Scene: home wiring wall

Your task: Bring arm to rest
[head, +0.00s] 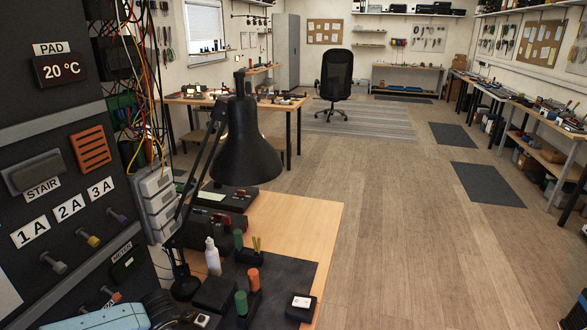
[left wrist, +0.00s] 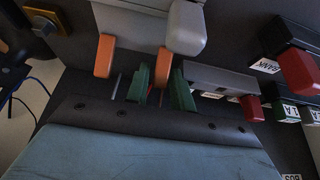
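My left arm (head: 100,319), light blue, enters at the bottom left of the head view, low in front of the dark wiring panel (head: 40,110). Its dark end reaches the near edge of the table, and its fingertips cannot be made out there. In the left wrist view, my light blue wrist fills the bottom, with a dark strip above it. Beyond the strip are green pieces, two orange pieces (left wrist: 105,56) and a grey box (left wrist: 185,28); whether any of these is held is unclear. My right gripper is not seen.
A black desk lamp (head: 245,145) stands on the wooden table (head: 300,218) beside the panel. A white bottle (head: 212,256), a green handle (head: 241,303) and an orange handle (head: 253,280) stand nearby. A red knob (left wrist: 298,68) shows in the wrist view.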

